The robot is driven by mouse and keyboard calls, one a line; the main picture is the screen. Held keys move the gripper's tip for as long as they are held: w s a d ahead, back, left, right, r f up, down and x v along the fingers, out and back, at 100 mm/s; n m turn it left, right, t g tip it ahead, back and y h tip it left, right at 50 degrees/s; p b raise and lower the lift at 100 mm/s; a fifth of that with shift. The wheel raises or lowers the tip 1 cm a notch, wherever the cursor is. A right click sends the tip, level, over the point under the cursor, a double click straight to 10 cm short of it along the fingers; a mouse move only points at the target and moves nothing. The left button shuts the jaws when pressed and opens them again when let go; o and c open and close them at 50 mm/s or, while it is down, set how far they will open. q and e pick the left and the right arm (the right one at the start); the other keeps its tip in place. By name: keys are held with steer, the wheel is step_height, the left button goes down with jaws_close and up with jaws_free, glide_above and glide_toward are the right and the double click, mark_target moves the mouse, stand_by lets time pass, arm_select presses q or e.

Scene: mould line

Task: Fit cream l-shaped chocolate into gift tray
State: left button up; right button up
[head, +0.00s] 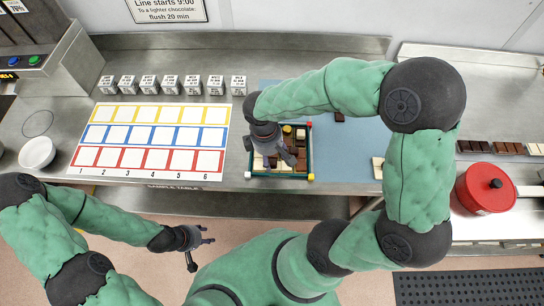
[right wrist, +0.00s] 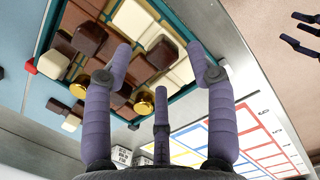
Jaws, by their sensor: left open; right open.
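The gift tray (head: 311,152) is a green-rimmed box on the worktop, holding brown, cream and gold chocolates. Its rim also shows in the right wrist view (right wrist: 48,38). A cream chocolate (head: 378,168) lies on the blue mat right of the tray, partly hidden by my right arm; I cannot tell its full shape. Cream pieces also show inside the tray (right wrist: 133,19). My right gripper (head: 275,158) is above the tray, fingers spread and empty, in the right wrist view (right wrist: 158,60) too. My left gripper (head: 207,236) is open and empty in front of the bench.
A numbered card (head: 150,137) with coloured squares lies left of the tray, with several labelled white cubes (head: 171,84) behind it. A white bowl (head: 37,152) stands at far left. A red pot (head: 484,190) stands at right, near brown bars (head: 505,148). The blue mat (head: 345,150) has free room.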

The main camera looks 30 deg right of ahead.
arm_select(q)
step_height(320, 180, up, 3)
steer(key=shift+f+p, duration=0.2)
steer(key=shift+p, duration=0.95)
arm_select(e)
step_height(320, 180, up, 10)
steer(key=a, duration=0.1)
steer(key=shift+w+r, duration=0.2)
steer(key=shift+w, duration=0.15)
